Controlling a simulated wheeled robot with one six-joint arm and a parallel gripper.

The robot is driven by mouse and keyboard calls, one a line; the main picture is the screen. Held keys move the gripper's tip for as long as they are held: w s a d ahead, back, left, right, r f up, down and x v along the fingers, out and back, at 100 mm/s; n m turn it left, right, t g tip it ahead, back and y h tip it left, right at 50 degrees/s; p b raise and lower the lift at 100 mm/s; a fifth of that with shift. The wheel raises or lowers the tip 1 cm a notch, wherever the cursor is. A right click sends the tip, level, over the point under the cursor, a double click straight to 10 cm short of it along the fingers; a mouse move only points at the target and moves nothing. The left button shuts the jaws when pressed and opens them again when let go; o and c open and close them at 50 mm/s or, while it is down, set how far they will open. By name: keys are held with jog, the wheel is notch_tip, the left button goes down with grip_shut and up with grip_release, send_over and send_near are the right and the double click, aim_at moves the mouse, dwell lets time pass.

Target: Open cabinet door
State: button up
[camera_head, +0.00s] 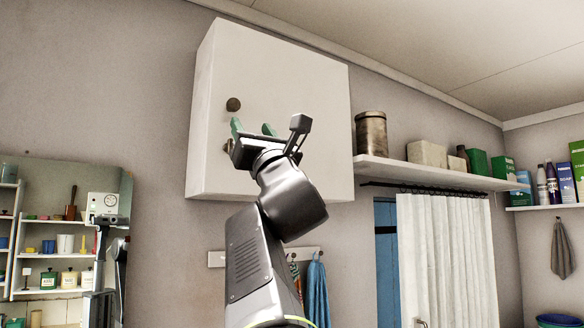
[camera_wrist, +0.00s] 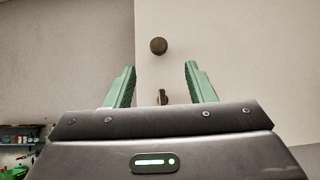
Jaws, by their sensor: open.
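A white wall cabinet (camera_head: 300,95) hangs high on the wall, and its door looks closed. A round dark knob (camera_head: 233,104) sits near the door's left edge; it also shows in the wrist view (camera_wrist: 158,46), above and beyond the fingertips. A small metal piece, perhaps a latch or keyhole plate (camera_wrist: 162,97), lies below the knob and shows between the fingers. My gripper (camera_head: 253,128) is open and empty in front of the door, a little below and right of the knob in the head view. Its green fingers (camera_wrist: 159,80) point at the door, one on each side of the metal piece.
A shelf (camera_head: 440,174) with a metal canister (camera_head: 371,134) and boxes adjoins the cabinet's right side. A white curtain (camera_head: 447,255) hangs below it. A hook rail with cloths (camera_head: 316,285) is under the cabinet. A mirror (camera_head: 75,240) is at the lower left.

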aim_at(236, 110)
jog(key=p+x, duration=0.1)
jog(key=x, duration=0.2)
jog(key=p+x, duration=0.2)
jog(key=x, duration=0.2)
jog(key=a+p+x, duration=0.1)
jog(key=x, duration=0.2)
jog(key=shift+w+a+f+p, duration=0.1)
jog(key=shift+w+a+p, duration=0.15)
jog(key=shift+w+p, duration=0.15)
jog(key=shift+w+d+r, duration=0.15)
jog(key=shift+d+r, duration=0.05)
jog(key=shift+r, duration=0.15)
jog(key=shift+w+a+f, duration=0.1)
jog(key=shift+w+a, duration=0.05)
jog(key=shift+w, duration=0.35)
jog(key=shift+s, duration=0.45)
grip_shut()
